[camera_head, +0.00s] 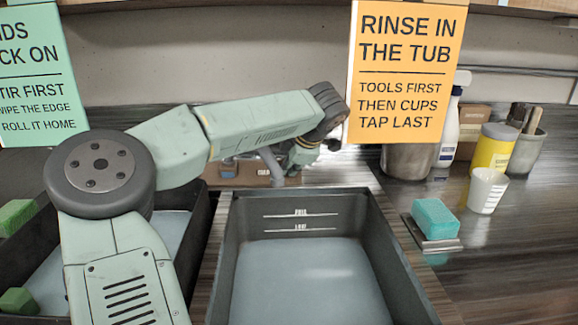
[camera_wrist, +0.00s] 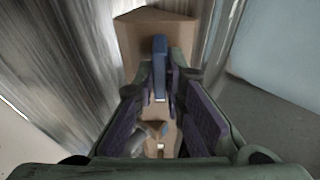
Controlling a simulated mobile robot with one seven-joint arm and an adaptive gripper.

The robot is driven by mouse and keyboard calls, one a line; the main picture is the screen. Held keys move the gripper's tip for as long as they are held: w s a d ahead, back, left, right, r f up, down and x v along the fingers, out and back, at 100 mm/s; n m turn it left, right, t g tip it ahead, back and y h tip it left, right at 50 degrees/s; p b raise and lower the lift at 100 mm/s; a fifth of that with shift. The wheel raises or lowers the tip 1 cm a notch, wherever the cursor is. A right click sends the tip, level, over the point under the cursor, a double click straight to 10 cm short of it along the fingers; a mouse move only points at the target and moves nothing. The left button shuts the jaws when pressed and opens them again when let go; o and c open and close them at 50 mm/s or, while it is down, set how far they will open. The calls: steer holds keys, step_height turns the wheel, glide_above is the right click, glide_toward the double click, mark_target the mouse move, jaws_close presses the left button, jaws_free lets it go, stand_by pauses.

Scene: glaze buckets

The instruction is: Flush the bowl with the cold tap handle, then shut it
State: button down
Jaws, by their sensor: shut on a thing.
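A dark grey tub (camera_head: 340,222) stands in the middle of the head view, with pale water (camera_head: 305,275) in it below two wall marks. In the wrist view, my gripper (camera_wrist: 160,88) is shut on a blue tap handle (camera_wrist: 160,52), which stands between the purple-padded fingers. I cannot tell whether water runs from the spout. No separate bowl shows.
Another dark basin (camera_head: 193,205) with green blocks (camera_head: 18,300) is at left, partly behind my arm. A teal sponge (camera_head: 435,218), white cup (camera_head: 487,190), yellow jar (camera_head: 493,148) and spray bottle (camera_head: 449,130) stand at right. An orange sign (camera_head: 405,75) hangs above the tub.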

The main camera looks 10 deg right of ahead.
steer(key=c, duration=1.7)
jaws_free()
steer(key=shift+o, duration=0.2)
steer(key=shift+r, duration=0.1)
step_height(320, 180, up, 10)
